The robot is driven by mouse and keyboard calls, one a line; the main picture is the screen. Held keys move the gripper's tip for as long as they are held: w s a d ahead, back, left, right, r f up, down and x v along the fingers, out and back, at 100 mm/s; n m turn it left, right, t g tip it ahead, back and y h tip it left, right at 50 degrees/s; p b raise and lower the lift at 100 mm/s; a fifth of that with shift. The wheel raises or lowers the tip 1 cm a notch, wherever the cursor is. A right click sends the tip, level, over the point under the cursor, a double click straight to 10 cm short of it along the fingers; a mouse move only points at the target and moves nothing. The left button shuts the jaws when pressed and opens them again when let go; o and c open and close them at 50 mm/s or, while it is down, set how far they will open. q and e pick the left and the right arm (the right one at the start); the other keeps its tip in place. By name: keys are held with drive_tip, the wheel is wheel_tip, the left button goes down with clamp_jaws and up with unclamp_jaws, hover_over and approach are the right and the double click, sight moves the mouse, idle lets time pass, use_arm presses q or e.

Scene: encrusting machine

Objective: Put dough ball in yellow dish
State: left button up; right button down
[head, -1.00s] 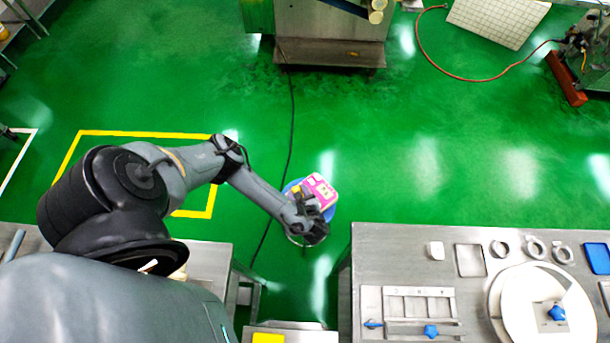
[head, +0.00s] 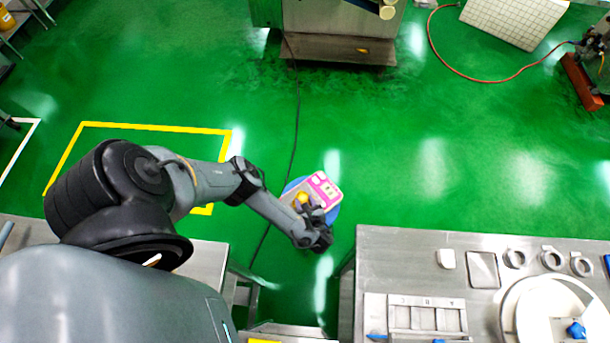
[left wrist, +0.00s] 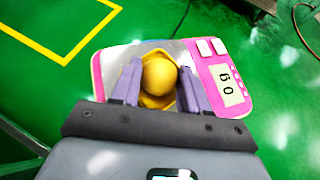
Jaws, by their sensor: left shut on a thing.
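My left gripper (head: 309,211) is shut on the dough ball (left wrist: 158,76), a yellow-tan ball between its two fingers (left wrist: 158,90) in the left wrist view. The yellow dish (left wrist: 157,102) lies behind and under the ball in that view, mostly covered by ball and fingers. The dish is on the plate of a pink-and-white scale (left wrist: 224,75), which also shows in the head view (head: 327,188). I cannot tell whether the ball touches the dish. My right gripper is not in view.
The scale stands on a round blue stool top (head: 334,215). A steel table (head: 400,255) with rings and small parts is at the right. A black cable (head: 294,130) runs across the green floor. Open floor lies beyond the stool.

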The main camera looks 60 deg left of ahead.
use_arm(q)
drive_tip(key=shift+a+f, duration=0.1)
drive_tip(key=shift+f, duration=0.1)
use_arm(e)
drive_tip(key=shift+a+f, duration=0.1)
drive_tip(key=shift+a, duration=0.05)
use_arm(q)
drive_tip(key=shift+f, duration=0.1)
drive_tip(key=o, duration=0.8)
drive_tip(key=shift+c, duration=0.2)
drive_tip(key=shift+r, duration=0.25)
use_arm(e)
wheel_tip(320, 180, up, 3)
drive_tip(key=p, duration=0.2)
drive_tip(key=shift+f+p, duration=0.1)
drive_tip(key=shift+p, duration=0.25)
use_arm(q)
drive_tip(key=v, duration=1.2)
drive_tip(key=shift+f, duration=0.15)
